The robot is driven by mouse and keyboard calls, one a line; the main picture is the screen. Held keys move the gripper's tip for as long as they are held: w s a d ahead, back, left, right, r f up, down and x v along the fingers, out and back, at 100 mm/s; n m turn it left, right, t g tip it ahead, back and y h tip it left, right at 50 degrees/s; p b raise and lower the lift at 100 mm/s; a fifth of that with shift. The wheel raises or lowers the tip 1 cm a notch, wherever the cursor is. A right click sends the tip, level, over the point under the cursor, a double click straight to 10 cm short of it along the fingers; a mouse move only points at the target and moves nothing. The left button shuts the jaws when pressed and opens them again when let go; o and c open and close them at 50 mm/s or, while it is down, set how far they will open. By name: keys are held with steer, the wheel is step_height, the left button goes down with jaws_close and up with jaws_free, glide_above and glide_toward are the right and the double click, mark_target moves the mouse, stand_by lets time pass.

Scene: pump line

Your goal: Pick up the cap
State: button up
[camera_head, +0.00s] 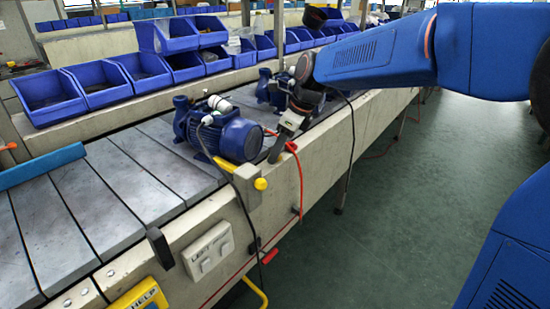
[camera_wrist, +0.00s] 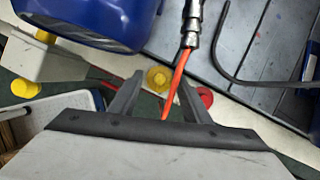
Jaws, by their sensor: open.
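No part is clearly recognisable as the cap. In the wrist view a round yellow piece (camera_wrist: 158,78) shows between my gripper's fingers, with a round red piece (camera_wrist: 205,97) just right of them. Both appear beyond the fingertips, and neither is gripped. My gripper (camera_wrist: 165,85) is open, with an orange-red cable (camera_wrist: 179,75) crossing the gap between its fingers. In the head view my gripper (camera_head: 275,152) points down at the bench edge, just right of a blue pump (camera_head: 238,138). Its fingertips are small and dark there.
A grey box with a yellow knob (camera_head: 260,184) sits on the bench edge by the pump. A red cable (camera_head: 298,175) hangs over the edge. Blue bins (camera_head: 50,97) line the back. Another blue pump (camera_head: 266,90) stands behind my wrist. The green floor (camera_head: 420,170) is clear at right.

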steer(key=shift+a+f, duration=0.1)
steer(key=shift+f, duration=0.15)
steer(key=c, duration=0.8)
steer(key=shift+o, duration=0.2)
steer(key=shift+r, duration=0.1)
